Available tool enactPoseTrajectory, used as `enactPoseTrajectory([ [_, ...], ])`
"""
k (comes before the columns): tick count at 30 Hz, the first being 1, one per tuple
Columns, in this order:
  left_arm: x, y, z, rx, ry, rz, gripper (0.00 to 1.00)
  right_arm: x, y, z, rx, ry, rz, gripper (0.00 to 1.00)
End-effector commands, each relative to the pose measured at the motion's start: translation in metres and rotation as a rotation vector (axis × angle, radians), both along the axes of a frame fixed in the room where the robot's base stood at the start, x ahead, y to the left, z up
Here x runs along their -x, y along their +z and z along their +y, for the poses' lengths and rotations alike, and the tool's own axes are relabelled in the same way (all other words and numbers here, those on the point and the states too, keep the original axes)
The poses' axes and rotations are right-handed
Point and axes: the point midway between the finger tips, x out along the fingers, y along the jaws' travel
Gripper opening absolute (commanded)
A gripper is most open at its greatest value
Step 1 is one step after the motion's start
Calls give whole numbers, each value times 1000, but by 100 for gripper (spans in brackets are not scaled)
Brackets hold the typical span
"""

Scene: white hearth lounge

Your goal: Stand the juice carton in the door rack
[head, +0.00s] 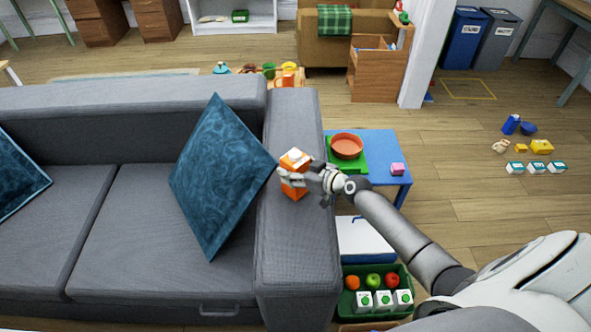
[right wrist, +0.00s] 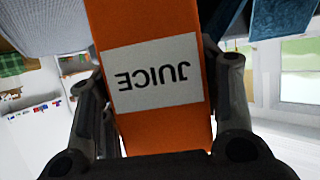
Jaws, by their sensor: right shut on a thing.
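The juice carton (head: 294,190) is orange with a white top and looks roughly upright in the head view, over the grey sofa arm. I cannot tell whether its base touches the sofa arm. My right gripper (head: 306,175) is shut on the carton from the right side. In the right wrist view the carton (right wrist: 155,130) fills the middle, its white JUICE label upside down, with a finger on each side. No door rack can be made out in the head view. My left gripper is not in view.
A blue table (head: 390,148) beside the sofa arm holds a green tray with a red bowl (head: 347,146) and a pink block (head: 398,169). Below are a white box (head: 362,240) and a green crate (head: 348,309) with fruit and small cartons. A blue cushion (head: 222,175) leans left. Floor at right is partly clear.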

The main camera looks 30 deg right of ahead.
Motion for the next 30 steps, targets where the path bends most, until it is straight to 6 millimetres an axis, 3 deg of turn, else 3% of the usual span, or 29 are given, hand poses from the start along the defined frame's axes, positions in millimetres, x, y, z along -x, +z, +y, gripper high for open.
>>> enactPoseTrajectory([
  [6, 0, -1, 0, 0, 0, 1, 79, 0, -1, 0, 0, 0, 1, 79],
  [18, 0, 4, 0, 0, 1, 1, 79, 0, 3, 0, 0, 0, 1, 79],
  [30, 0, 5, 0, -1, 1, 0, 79, 55, 25, -19, 4, 2, 2, 79],
])
